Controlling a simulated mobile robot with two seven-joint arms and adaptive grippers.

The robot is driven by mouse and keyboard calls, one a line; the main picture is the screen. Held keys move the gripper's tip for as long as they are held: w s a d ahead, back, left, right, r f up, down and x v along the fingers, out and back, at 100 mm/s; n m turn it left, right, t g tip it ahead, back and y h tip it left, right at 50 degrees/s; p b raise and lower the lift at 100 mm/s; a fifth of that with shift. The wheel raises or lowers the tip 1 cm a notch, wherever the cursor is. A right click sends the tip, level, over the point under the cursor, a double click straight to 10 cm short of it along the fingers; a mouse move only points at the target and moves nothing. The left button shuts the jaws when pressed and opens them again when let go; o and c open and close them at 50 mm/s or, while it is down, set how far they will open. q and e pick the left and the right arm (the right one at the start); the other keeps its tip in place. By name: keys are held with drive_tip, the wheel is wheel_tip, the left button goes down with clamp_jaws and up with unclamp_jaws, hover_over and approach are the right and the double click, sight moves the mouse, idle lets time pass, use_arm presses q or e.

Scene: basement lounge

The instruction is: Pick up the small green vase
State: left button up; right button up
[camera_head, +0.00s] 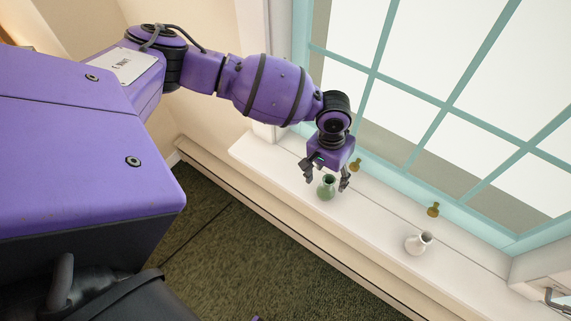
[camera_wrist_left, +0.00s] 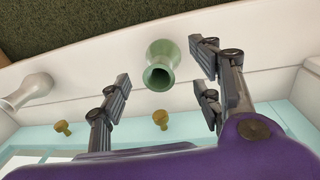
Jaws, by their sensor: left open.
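The small green vase (camera_head: 326,188) stands upright on the white window sill in the head view. My left gripper (camera_head: 325,184) is above and around it, with one finger on each side. The fingers are open, and no contact with the vase is clear. In the left wrist view the vase (camera_wrist_left: 160,66) shows its dark open mouth between the spread fingers of the left gripper (camera_wrist_left: 160,82). My right gripper is not in view.
A white vase (camera_head: 417,243) stands on the window sill (camera_head: 375,225) to the right. Brass window latches (camera_head: 433,209) sit behind along the teal window frame (camera_head: 470,228). The sill is bare between the vases. Dark carpet (camera_head: 235,255) lies below.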

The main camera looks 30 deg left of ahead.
sight(328, 189)
use_arm(q)
drive_tip(key=f, duration=0.7)
drive_tip(key=shift+w+d+f+b, duration=0.25)
drive_tip(key=shift+d+b, duration=0.1)
drive_tip(key=c, duration=1.2)
drive_tip(key=shift+c, duration=0.2)
